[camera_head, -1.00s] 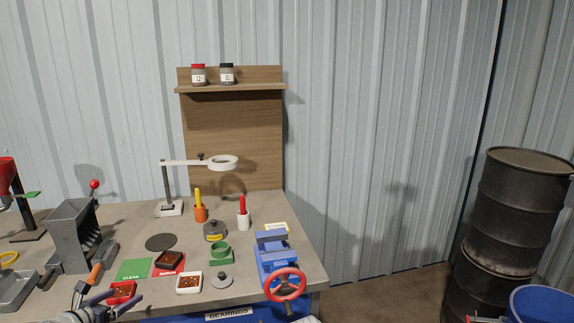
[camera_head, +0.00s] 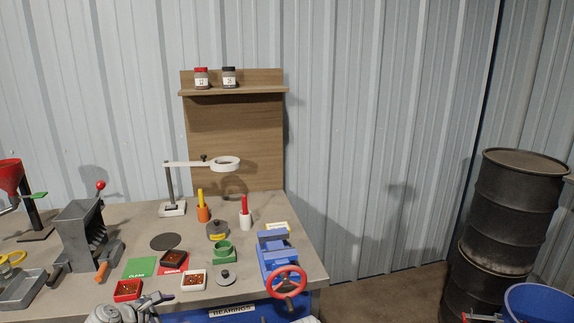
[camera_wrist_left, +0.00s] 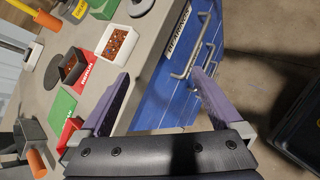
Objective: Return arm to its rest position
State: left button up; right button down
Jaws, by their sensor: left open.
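My left gripper (camera_head: 150,302) is at the bottom edge of the head view, at the front edge of the bench. In the left wrist view its two purple-grey fingers (camera_wrist_left: 160,98) are spread wide with nothing between them. Blue drawer fronts lie beyond the fingers. A red tray (camera_head: 128,290) with brown bits is just behind the gripper on the bench. My right gripper is not seen in either view.
The bench (camera_head: 70,291) holds a white tray (camera_head: 193,281), a dark tray (camera_head: 172,258), a blue vise (camera_head: 274,252) with a red wheel and a magnifier lamp (camera_head: 224,163). Drawer handles (camera_wrist_left: 186,60) stick out in front. Black drums (camera_head: 517,204) and a blue bin (camera_head: 540,303) stand right.

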pick_arm(q)
jog(key=s+d+f+m+g+p, duration=0.1)
jog(key=s+d+m+g, duration=0.2)
jog(key=d+m, duration=0.4)
jog(key=s+d+f+m+g+p, duration=0.25)
jog(key=d+m, duration=0.35)
jog(key=d, duration=0.3)
jog(key=s+d+m+g+y+p, duration=0.1)
jog(key=s+d+m+g+y, duration=0.1)
jog(key=m, duration=0.5)
jog(key=s+d+r+m+g+y+p, duration=0.1)
jog(key=s+d+m+g+y, duration=0.1)
jog(key=s+d+m+y, duration=0.2)
jog(key=shift+s+d+m, duration=1.45)
jog(key=shift+s+m, duration=0.85)
jog(key=shift+s, duration=0.5)
jog(key=shift+r, duration=0.1)
